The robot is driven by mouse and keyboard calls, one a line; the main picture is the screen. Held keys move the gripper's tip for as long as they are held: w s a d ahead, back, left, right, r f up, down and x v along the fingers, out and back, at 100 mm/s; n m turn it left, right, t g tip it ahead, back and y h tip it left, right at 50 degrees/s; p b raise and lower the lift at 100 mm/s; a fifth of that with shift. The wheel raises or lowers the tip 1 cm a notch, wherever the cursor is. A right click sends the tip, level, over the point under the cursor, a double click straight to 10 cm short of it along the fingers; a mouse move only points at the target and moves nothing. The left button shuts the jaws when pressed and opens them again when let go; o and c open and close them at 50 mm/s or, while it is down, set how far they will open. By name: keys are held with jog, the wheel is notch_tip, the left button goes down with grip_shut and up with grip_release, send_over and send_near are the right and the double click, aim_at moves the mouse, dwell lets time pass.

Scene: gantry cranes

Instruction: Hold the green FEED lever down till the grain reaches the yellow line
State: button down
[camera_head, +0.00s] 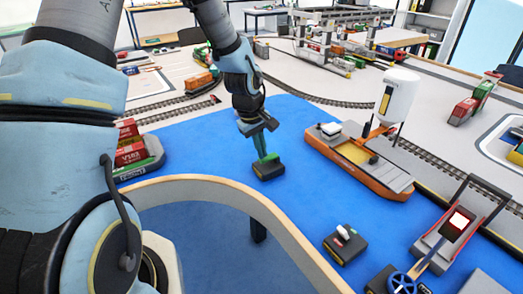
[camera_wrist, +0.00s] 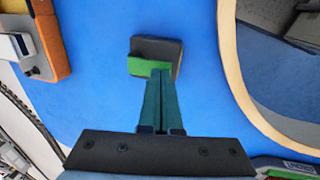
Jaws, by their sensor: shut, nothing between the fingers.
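The FEED lever is a green piece on a dark box (camera_head: 268,170) on the blue surface. In the wrist view the green lever (camera_wrist: 148,66) lies along one side of that box. My gripper (camera_head: 267,157) is shut and empty, pointing down at the box. In the wrist view its dark teal fingertips (camera_wrist: 161,73) overlap the edge of the green lever; I cannot tell whether they press it. A white silo (camera_head: 398,95) with a small yellow mark stands by an orange-hulled ship (camera_head: 390,181) with a tan-yellow hold (camera_head: 356,152). The grain level is too small to tell.
A curved wooden rim (camera_head: 235,188) lies close in front of the box. Another dark box (camera_head: 345,244) with a white-and-red top stands to the right, near a grey stand (camera_head: 440,250) with a red-lit panel. A container boat (camera_head: 137,158) lies left. Blue surface around the lever box is clear.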

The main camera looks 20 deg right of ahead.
jog(key=p+v, duration=0.1)
jog(key=v, duration=0.1)
jog(key=d+p+v, duration=0.1)
jog(key=p+v, duration=0.1)
jog(key=shift+w+r, duration=0.1)
jog(key=shift+r, duration=0.2)
jog(key=d+b+v, duration=0.2)
jog(key=v, duration=0.7)
jog(key=shift+r, duration=0.2)
jog(key=shift+w+a, duration=0.1)
jog(key=shift+a, duration=0.05)
